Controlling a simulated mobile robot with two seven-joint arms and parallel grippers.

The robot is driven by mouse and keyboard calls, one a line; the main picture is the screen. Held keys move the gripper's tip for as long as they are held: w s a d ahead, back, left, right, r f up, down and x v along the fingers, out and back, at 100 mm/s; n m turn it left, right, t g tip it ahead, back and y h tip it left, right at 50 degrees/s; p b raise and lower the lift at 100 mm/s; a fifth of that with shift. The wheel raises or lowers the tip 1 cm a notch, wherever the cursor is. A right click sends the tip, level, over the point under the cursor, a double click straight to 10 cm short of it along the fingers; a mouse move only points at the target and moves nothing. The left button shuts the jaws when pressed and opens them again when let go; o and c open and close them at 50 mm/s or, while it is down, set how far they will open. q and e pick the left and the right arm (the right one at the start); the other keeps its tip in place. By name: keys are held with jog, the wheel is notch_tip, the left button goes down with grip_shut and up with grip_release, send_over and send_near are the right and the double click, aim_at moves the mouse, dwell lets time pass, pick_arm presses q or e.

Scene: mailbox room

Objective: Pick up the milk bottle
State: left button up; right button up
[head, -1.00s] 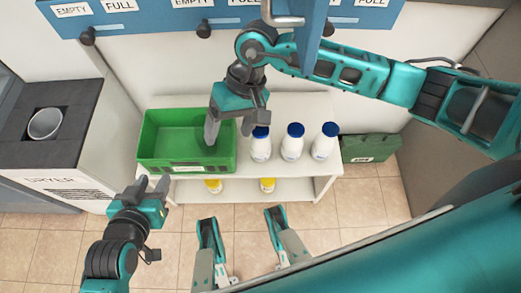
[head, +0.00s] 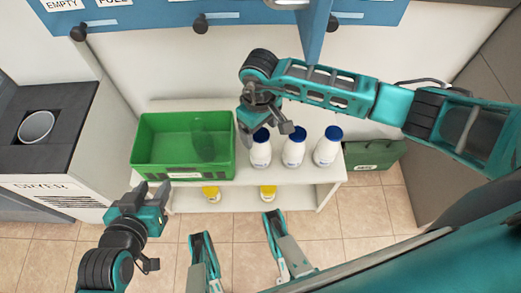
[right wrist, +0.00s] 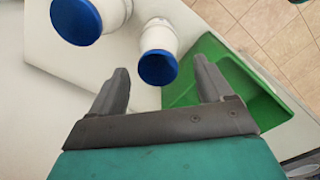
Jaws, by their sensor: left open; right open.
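Three white milk bottles with blue caps stand upright in a row on the white shelf top (head: 158,104): a left one (head: 261,153), a middle one (head: 293,152) and a right one (head: 326,151). My right gripper (head: 266,125) is open above the left bottle, its fingers to either side of the cap in the head view. In the right wrist view, that bottle's blue cap (right wrist: 158,68) shows just beyond and between the open fingertips (right wrist: 160,75). I cannot tell whether they touch it. My left gripper (head: 150,193) is open and empty, left of the shelf front.
A green crate (head: 185,170) stands left of the bottles, with a dark patch inside. Two yellow-capped bottles (head: 211,193) are on the lower shelf. A green box (head: 373,155) is right of the shelf. A blue panel (head: 170,20) hangs above. A dryer (head: 45,130) stands at left.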

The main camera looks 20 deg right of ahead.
aim_at(260, 134)
notch_tip(260, 134, down, 4)
jog(key=shift+d+r+b, duration=0.1)
jog(key=shift+r+b, duration=0.15)
jog(key=shift+b, duration=0.1)
grip_shut()
dwell(0.5)
jog(key=shift+w+r, duration=0.1)
